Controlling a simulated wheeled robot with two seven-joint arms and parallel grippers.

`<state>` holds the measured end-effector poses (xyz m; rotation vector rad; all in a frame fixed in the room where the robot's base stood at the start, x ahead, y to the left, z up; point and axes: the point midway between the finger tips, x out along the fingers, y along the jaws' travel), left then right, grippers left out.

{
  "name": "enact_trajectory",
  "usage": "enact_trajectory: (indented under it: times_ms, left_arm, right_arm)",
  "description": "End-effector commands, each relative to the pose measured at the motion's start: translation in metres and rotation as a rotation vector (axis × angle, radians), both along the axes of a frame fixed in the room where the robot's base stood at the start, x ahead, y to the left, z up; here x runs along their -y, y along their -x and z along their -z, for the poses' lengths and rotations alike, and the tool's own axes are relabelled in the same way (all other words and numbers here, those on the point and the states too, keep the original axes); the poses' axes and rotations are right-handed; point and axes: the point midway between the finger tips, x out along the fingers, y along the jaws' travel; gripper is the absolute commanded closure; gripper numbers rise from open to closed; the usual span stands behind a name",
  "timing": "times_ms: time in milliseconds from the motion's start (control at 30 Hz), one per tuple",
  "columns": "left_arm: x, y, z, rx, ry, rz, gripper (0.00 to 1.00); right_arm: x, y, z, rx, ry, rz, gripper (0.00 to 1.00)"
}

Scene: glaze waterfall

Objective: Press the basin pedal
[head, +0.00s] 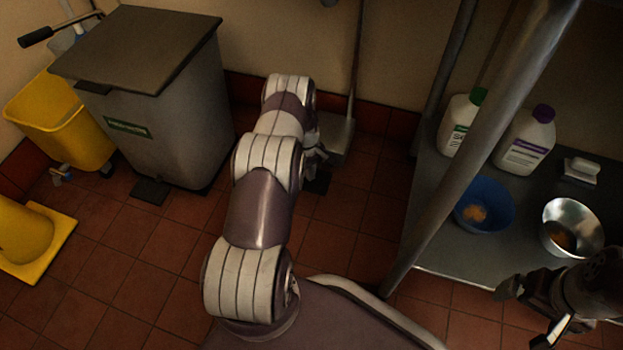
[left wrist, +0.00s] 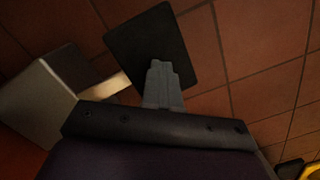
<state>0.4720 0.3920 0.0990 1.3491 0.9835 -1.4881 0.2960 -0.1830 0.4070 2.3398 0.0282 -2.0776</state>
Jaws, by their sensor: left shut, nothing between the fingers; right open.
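The basin pedal is a flat black plate (left wrist: 152,42) low over the floor tiles in the left wrist view. A pale bar links it to a grey box (left wrist: 38,103). In the head view the pedal (head: 319,184) shows as a dark patch beside my left arm, at the foot of the grey box (head: 337,138). My left gripper (left wrist: 158,66) is shut and empty, its fingertips overlapping the plate in the picture; I cannot tell whether they touch it. In the head view my left arm mostly hides this gripper. My right gripper (head: 530,312) is open and empty at the lower right.
A grey lidded bin (head: 170,125) with its own black pedal (head: 150,191) stands left of my left arm. A yellow bucket (head: 62,120) and a yellow floor piece (head: 38,240) are further left. A metal shelf (head: 440,225) on the right bears bottles and bowls.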

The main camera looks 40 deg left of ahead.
Motion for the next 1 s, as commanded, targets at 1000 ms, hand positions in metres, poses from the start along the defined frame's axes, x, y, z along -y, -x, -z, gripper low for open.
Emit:
enact_trajectory:
  times_ms: [1000]
  left_arm:
    - [-0.032,-0.01,-0.027,0.003,-0.003,-0.001,1.0]
  right_arm:
    - [0.0,0.0,0.005,0.0,0.0,0.0,0.0]
